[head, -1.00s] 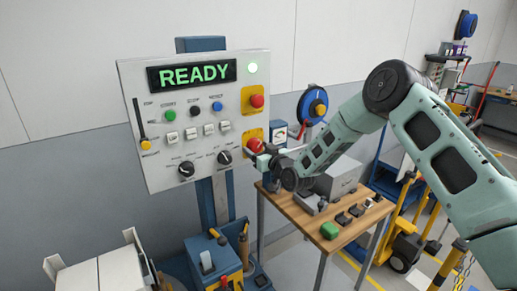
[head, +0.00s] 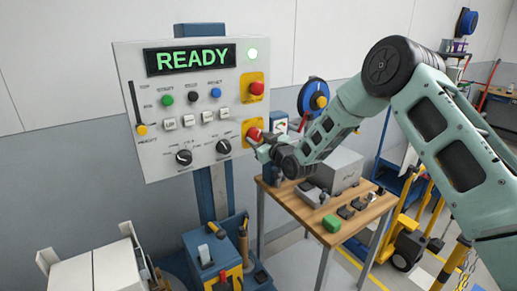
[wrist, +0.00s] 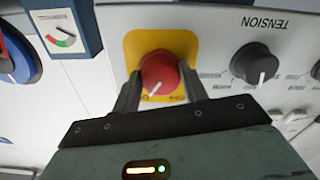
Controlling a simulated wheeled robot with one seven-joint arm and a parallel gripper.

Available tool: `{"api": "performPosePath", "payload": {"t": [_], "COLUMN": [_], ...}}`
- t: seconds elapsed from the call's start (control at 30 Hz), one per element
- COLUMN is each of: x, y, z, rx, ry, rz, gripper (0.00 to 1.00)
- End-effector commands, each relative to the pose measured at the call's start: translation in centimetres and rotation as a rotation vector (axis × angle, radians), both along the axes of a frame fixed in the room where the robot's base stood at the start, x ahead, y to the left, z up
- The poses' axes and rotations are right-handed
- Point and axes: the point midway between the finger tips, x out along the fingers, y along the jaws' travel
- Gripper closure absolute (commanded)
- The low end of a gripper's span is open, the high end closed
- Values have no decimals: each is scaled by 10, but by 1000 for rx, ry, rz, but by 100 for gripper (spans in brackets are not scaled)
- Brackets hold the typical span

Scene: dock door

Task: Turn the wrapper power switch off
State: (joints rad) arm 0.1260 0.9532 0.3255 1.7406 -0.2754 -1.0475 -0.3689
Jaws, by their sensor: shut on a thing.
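The power switch is a red rotary knob (wrist: 160,73) with a white pointer line on a yellow plate (wrist: 180,41). The pointer slants to the lower left in the wrist view; the small marks near it are partly hidden. In the head view the knob (head: 254,133) sits at the lower right of the grey control panel (head: 180,128). My gripper (wrist: 160,92) has one finger on each side of the knob and is shut on it.
Another red button (head: 257,88) on a yellow plate is above the knob. The TENSION dial (wrist: 254,63) is close beside my gripper in the wrist view. A wooden table (head: 300,224) with a grey box (head: 337,172) stands below my arm.

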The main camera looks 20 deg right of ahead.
Motion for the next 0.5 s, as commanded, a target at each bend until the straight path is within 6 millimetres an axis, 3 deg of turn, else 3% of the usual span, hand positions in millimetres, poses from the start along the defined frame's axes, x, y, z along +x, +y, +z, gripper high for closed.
{"api": "performPosePath", "payload": {"t": [0.03,0.5], "x": [0,0], "y": [2,0], "z": [-7,-7], "rx": [-43,-465], "ry": [-21,-160], "rz": [2,1], "gripper": [80,80]}}
